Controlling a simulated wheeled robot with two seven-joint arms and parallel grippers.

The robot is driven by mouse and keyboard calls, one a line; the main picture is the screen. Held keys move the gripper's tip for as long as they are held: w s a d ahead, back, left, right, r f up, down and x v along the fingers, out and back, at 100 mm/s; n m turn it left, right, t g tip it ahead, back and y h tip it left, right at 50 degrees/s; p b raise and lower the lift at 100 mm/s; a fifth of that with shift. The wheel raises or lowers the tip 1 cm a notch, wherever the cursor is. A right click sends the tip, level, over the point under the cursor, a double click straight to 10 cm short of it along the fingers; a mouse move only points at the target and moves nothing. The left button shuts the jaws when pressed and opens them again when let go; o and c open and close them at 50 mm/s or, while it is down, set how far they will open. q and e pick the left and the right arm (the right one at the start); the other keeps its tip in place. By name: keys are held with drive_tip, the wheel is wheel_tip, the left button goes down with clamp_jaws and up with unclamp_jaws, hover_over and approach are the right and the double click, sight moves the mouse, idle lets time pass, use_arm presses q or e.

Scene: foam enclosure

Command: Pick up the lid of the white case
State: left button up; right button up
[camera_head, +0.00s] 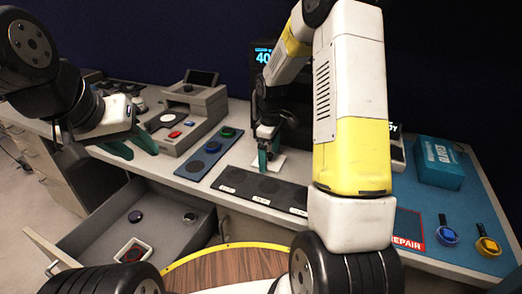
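My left gripper (142,153) is at the left with its two teal fingers spread apart. It is empty, near the front edge of the table and beside the grey machine. My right gripper (268,156) points down at the middle of the table, over a small flat white piece (279,164). Its teal fingertips are close to that piece. I cannot tell whether they touch or grip anything. The white piece is partly hidden by the gripper, and I cannot tell whether it is the white case or its lid.
A grey machine (199,105) stands at the back left. A blue strip (205,153) and a dark strip (262,188) lie on the table. An open drawer (160,219) holds small round parts. A teal box (438,164) and two watches (446,235) are at the right.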

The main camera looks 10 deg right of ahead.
drive_tip(key=c, duration=0.9)
drive_tip(key=shift+r, duration=0.1)
drive_tip(key=shift+c, duration=0.2)
